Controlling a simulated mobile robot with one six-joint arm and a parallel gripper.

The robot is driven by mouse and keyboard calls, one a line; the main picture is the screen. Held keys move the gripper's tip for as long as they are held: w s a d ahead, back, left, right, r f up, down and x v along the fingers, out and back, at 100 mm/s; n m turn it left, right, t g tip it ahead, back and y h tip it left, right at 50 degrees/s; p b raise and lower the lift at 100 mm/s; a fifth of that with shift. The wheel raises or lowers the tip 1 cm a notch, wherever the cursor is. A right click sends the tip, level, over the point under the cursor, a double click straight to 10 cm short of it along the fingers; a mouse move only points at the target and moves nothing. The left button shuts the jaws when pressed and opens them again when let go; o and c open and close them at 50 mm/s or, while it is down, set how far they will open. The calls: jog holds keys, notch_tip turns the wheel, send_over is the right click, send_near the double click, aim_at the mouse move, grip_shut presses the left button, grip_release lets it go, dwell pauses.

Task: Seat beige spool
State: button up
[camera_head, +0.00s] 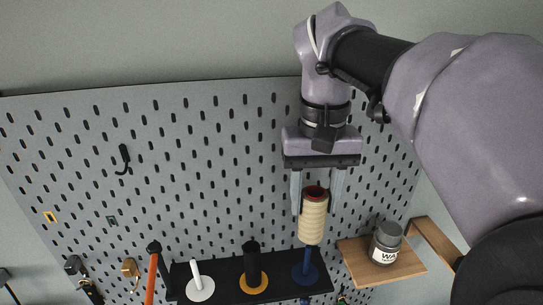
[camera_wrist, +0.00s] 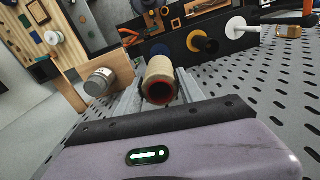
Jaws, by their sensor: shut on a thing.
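The beige spool (camera_head: 313,222) has a ribbed side and a red-rimmed hole. My gripper (camera_head: 315,205) points down and is shut on it, one finger on each side. In the wrist view the spool (camera_wrist: 159,71) sits between the fingers, its open end facing the camera. The blue peg (camera_head: 306,268), with a round blue base, stands on the black shelf directly below the spool. The spool's lower end is near the peg's upper part, well above the base. Whether the peg's tip is inside the spool is hidden. The blue base (camera_wrist: 158,50) shows partly behind the spool.
On the black shelf (camera_head: 228,277) stand a black peg with an orange base (camera_head: 253,284) and a white peg (camera_head: 199,285). A grey jar (camera_head: 386,243) sits on a wooden shelf (camera_head: 356,262) close on the right. The grey pegboard (camera_head: 200,170) rises behind.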

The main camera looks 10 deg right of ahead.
aim_at(309, 245)
jog(key=shift+f, duration=0.1)
jog(key=shift+f+b, duration=4.35)
jog(key=shift+f, duration=1.3)
jog(key=shift+f, duration=0.15)
jog(key=o, duration=1.4)
jog(key=shift+o, duration=0.2)
notch_tip(309, 245, up, 18)
jog(key=p, duration=0.7)
jog(key=shift+f, duration=0.25)
